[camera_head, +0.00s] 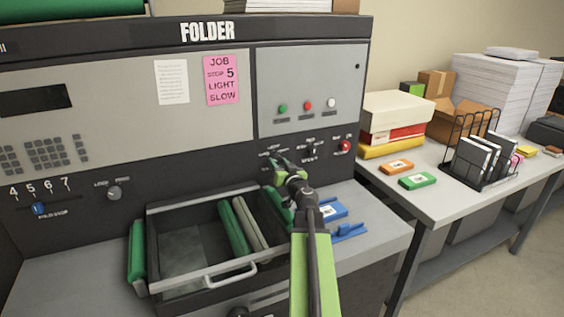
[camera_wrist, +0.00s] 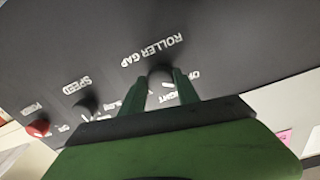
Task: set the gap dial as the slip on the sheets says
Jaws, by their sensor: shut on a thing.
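The roller gap dial (camera_wrist: 160,76) is a dark knob below its "ROLLER GAP" label on the machine's black panel. My gripper (camera_wrist: 161,92) has its two green fingers on either side of the dial, shut on it. The dial's pointer cannot be made out, and its setting words are partly covered by the fingers. In the head view my gripper (camera_head: 277,163) is at the panel and hides the dial. The pink slip (camera_head: 221,81) on the machine front reads "JOB", a line that looks like "STOP 5", "LIGHT" and "SLOW".
The speed knob (camera_head: 312,149) and a red knob (camera_head: 345,146) are right of my gripper. A fold stop slider (camera_head: 39,209) is at left. An open tray (camera_head: 207,274) with green and grey rollers lies below. A side table (camera_head: 445,199) holds boxes and paper.

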